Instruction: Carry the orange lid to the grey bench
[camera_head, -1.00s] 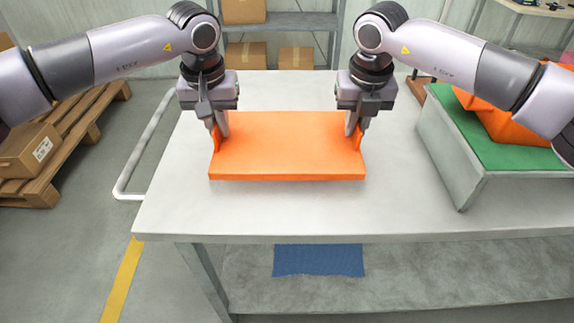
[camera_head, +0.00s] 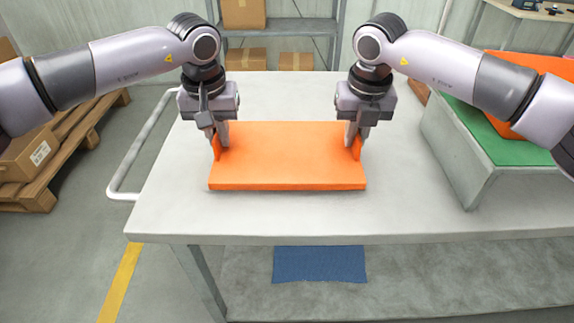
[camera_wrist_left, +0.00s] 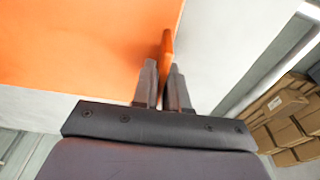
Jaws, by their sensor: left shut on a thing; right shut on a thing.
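The orange lid (camera_head: 287,158) is a flat rectangular plate with a raised lip at its left and right ends. It is over the grey table top (camera_head: 250,215); I cannot tell whether it touches the surface. My left gripper (camera_head: 217,142) is shut on the lip at the lid's left end. In the left wrist view the two fingers (camera_wrist_left: 164,85) pinch the upright orange lip, with the lid (camera_wrist_left: 85,45) spreading to the left. My right gripper (camera_head: 354,138) is shut on the lip at the lid's right end.
A grey raised stand with a green top (camera_head: 491,140) is on the table's right, with an orange part (camera_head: 505,70) on it. A white rail (camera_head: 140,140) runs along the left edge. A blue cloth (camera_head: 320,264) lies on the lower shelf. Boxes on a pallet (camera_head: 45,185) stand left.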

